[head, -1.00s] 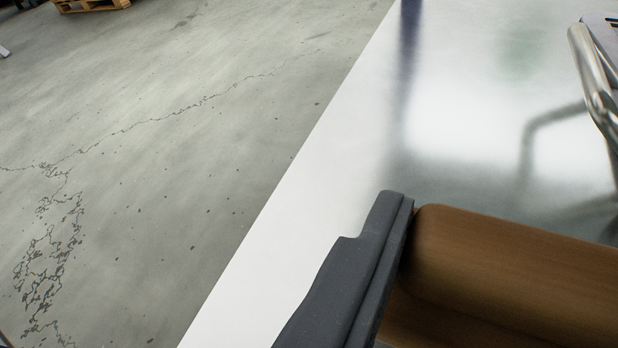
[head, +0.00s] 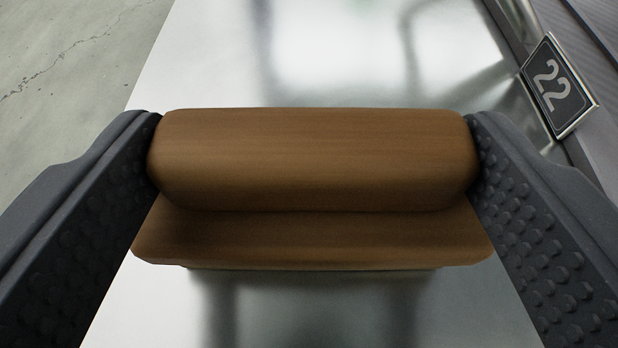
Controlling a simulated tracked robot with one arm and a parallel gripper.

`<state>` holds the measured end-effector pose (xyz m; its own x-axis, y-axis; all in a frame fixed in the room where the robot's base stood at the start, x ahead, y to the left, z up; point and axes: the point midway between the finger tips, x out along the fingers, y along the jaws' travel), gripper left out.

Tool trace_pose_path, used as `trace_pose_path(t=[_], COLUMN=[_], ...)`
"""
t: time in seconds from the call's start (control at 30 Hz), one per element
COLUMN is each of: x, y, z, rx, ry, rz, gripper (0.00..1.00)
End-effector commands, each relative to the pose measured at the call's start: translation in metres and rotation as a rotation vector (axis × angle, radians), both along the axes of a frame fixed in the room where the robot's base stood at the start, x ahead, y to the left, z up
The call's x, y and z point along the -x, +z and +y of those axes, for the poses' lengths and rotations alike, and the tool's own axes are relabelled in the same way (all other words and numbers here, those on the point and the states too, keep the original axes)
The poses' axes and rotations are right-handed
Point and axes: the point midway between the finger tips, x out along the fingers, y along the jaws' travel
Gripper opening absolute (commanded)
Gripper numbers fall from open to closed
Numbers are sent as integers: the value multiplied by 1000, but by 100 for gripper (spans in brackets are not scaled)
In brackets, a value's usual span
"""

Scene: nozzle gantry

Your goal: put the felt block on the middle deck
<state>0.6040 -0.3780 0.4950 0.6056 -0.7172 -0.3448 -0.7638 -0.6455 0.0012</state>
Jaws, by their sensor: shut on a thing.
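I cannot tell whether the block touches that surface, nor whether that surface is the middle deck.
A dark plate marked 22 (head: 558,86) stands at the right edge of the metal surface, by a grey structure. Cracked concrete floor (head: 60,60) lies beyond the left edge. The metal surface ahead of the block looks clear, with only reflections.

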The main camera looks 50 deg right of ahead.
Motion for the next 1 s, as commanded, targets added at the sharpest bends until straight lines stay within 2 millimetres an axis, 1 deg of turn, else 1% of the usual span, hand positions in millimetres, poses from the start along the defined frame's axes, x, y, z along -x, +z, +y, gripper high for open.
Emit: trace_pose_path(t=[0.03,0.07,0.1,0.43,0.53,0.67,1.0], x=[0,0,0,-1,3,13,49], y=[-1,-1,-1,1,4,11,32], z=[0,0,0,0,6,19,63], rx=[0,0,1,1,1,1,0], ry=[0,0,0,1,2,4,4], rz=[0,0,-1,-1,0,0,1], gripper=[52,80,86,86,86,86,86])
